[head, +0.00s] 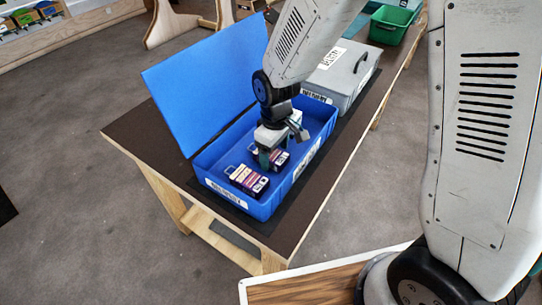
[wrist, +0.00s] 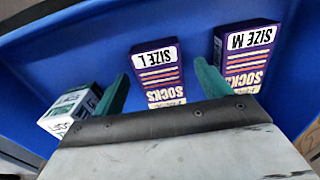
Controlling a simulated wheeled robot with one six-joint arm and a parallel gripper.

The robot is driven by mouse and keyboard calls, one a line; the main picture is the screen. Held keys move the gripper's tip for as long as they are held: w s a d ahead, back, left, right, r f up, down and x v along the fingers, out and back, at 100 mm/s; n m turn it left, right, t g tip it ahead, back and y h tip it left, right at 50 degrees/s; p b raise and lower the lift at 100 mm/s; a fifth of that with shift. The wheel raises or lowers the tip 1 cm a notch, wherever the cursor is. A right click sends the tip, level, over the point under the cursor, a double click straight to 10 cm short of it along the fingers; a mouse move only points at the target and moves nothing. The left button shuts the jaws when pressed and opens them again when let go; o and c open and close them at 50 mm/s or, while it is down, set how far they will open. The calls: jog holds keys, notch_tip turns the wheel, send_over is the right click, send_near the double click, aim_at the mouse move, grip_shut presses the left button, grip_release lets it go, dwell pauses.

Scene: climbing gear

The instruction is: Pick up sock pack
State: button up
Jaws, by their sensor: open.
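Two purple sock packs lie in the open blue box (head: 212,158). In the wrist view, the pack marked "SIZE L" (wrist: 158,72) shows between the fingers of my gripper (wrist: 160,88), a little ahead of them. The pack marked "SIZE M" (wrist: 246,55) lies to the right, beyond the right finger. In the head view, one sock pack (head: 248,181) lies near the box's front end, and my gripper (head: 268,158) is down inside the box behind it. My gripper is open, with green fingers on either side, and no pack is held.
A white and green carton (wrist: 68,112) lies left of the left finger. The blue lid (head: 205,75) stands open along the box's left side. A closed grey box (head: 340,75) stands behind on the dark table (head: 145,130), with a green bin (head: 390,25) farther back.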

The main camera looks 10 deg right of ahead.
jog(key=shift+f, duration=0.65)
jog(key=c, duration=1.1)
jog(key=shift+r, duration=0.1)
